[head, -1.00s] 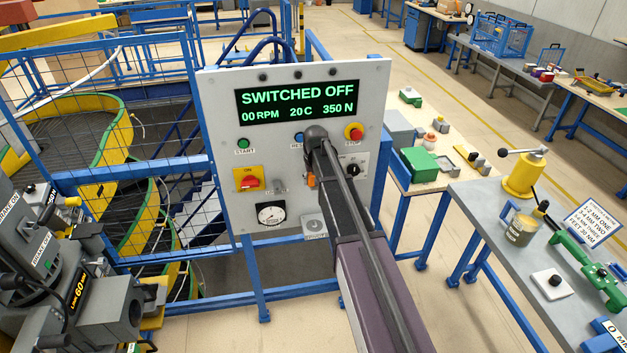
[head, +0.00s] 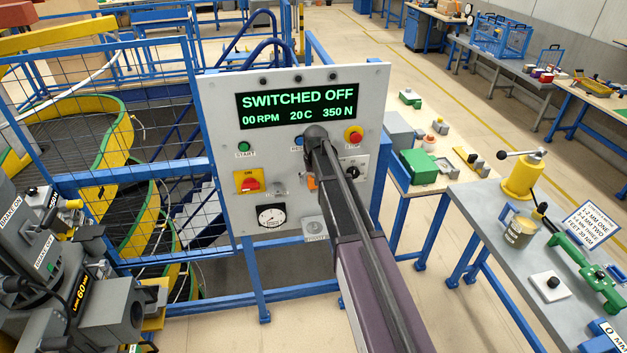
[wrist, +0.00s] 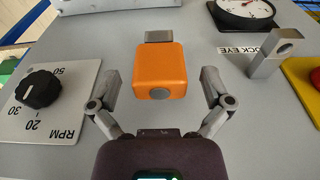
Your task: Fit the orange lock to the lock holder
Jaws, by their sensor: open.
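The orange lock (wrist: 160,72) is at the middle of the wrist view, with its grey shackle (wrist: 159,37) at the top of the picture. It is in front of the grey control panel. My gripper (wrist: 159,85) is open, with one finger on each side of the lock and a visible gap on both sides. The lock holder (wrist: 275,53), a grey metal bracket with a hole beside the label LOCK EYE, stands to the right in the wrist view. In the head view my arm mostly hides the lock (head: 311,182); the holder (head: 280,188) is left of it.
The control panel (head: 222,120) reads SWITCHED OFF. An RPM knob (wrist: 38,88) is left of my gripper in the wrist view. A dial gauge (wrist: 246,10) and a yellow switch plate (wrist: 305,78) lie near the holder. A grey workbench (head: 485,215) stands at right.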

